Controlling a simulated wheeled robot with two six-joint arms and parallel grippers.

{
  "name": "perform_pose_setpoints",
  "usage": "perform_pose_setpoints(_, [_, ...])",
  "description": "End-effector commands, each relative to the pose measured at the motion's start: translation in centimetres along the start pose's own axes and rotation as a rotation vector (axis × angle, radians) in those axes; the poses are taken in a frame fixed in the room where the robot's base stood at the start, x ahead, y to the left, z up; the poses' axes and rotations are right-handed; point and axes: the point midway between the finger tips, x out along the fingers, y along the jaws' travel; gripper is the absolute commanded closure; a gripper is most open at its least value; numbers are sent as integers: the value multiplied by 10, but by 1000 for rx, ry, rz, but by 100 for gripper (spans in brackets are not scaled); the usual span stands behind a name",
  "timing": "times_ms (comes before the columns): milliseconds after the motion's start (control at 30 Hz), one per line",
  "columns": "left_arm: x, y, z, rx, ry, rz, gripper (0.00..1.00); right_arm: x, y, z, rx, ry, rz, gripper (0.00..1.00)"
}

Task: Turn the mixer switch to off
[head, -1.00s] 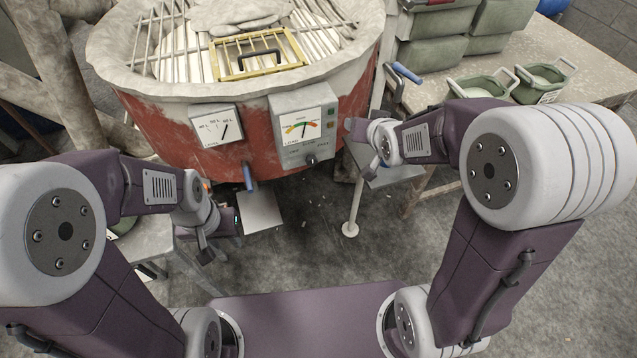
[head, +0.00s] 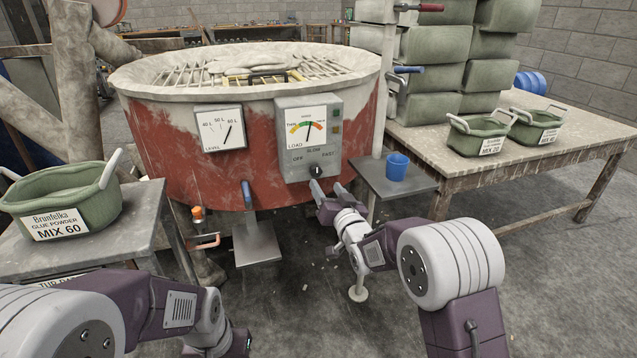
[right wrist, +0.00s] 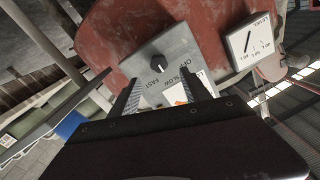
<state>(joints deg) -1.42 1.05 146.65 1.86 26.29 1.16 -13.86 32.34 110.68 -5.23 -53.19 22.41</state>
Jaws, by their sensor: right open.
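The mixer switch is a dark round knob (head: 317,171) low on a grey control box (head: 297,170) on the mixer's front. OFF, SLOW and FAST are printed around it. The knob also shows in the right wrist view (right wrist: 158,62); I cannot tell surely which word it points at. My right gripper (head: 329,188) is open just in front of and below the knob. In the right wrist view its two fingers (right wrist: 159,88) are apart, with the knob beyond their tips and nothing between them. My left gripper (head: 238,345) is low at the bottom edge, its fingers unclear.
The red mixer drum (head: 220,170) has a LEVEL gauge (head: 220,128) left of the control box. A small shelf (head: 415,184) with a blue cup (head: 397,166) stands close right of my right gripper. A green tub (head: 75,205) is at left; a table (head: 560,140) with tubs is at right.

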Motion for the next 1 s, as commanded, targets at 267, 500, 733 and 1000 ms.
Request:
perform_pose_setpoints(267, [12, 0, 2, 0, -1, 0, 64, 53, 1, 2, 0, 1, 0, 45])
perform_pose_setpoints(500, [16, 0, 2, 0, -1, 0, 64, 80, 0, 1, 1, 0, 0, 45])
perform_pose_setpoints(733, [16, 0, 2, 0, -1, 0, 64, 84, 0, 0, 0, -1, 1, 45])
perform_pose_setpoints(1000, [16, 0, 2, 0, -1, 0, 64, 84, 0, 0, 0, -1, 1, 92])
